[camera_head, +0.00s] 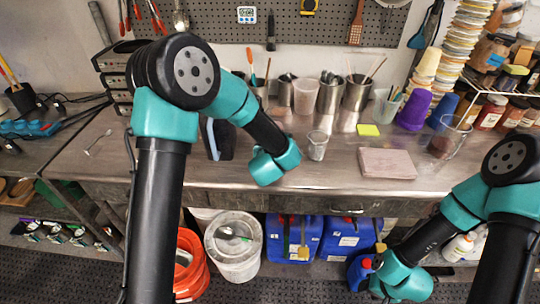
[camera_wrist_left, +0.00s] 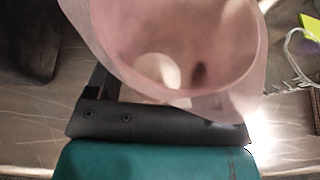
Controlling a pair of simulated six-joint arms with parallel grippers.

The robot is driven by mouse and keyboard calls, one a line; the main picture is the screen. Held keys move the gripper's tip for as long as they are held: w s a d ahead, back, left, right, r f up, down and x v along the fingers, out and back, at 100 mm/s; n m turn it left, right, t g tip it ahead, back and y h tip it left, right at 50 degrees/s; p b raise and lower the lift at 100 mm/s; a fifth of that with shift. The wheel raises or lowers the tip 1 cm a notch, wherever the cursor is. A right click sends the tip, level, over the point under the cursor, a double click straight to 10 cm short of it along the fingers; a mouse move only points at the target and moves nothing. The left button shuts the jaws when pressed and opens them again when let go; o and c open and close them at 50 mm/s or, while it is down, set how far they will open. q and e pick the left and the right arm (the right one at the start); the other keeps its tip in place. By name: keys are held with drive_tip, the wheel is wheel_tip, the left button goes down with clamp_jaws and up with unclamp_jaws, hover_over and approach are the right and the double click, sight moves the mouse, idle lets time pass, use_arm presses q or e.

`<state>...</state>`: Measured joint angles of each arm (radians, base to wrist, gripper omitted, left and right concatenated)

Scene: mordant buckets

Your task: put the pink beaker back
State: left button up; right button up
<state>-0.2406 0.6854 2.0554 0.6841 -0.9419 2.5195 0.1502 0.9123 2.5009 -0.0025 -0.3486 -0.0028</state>
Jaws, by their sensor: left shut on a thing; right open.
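The pink beaker (camera_wrist_left: 165,50), translucent with a wide round mouth, fills the upper middle of the left wrist view. My left gripper (camera_wrist_left: 160,120) is shut on it, with the dark jaw body just below the beaker in that picture. In the head view my left wrist hangs over the front of the workbench and hides its own fingers; I cannot make out the held beaker there. My right gripper (camera_head: 392,276) is low at the right, in front of the bench and apart from the beaker. It is open, with its fingers hard to make out.
A clear beaker (camera_head: 317,146) stands on the workbench (camera_head: 325,178) just right of my left wrist. A yellow note (camera_head: 368,130), a pinkish slab (camera_head: 387,163), a purple cup (camera_head: 413,111) and a glass beaker (camera_head: 450,136) are farther right. Steel cups (camera_head: 330,95) line the back.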

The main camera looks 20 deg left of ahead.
use_arm(q)
drive_tip(key=shift+f, duration=1.75)
drive_tip(key=shift+f, duration=0.15)
drive_tip(key=o, duration=1)
drive_tip(key=shift+s+r, duration=0.1)
drive_tip(key=shift+r, duration=0.1)
drive_tip(key=shift+s+d+r, duration=0.15)
drive_tip(key=shift+s, duration=0.15)
drive_tip(key=v, duration=1.1)
drive_tip(key=shift+s, duration=0.1)
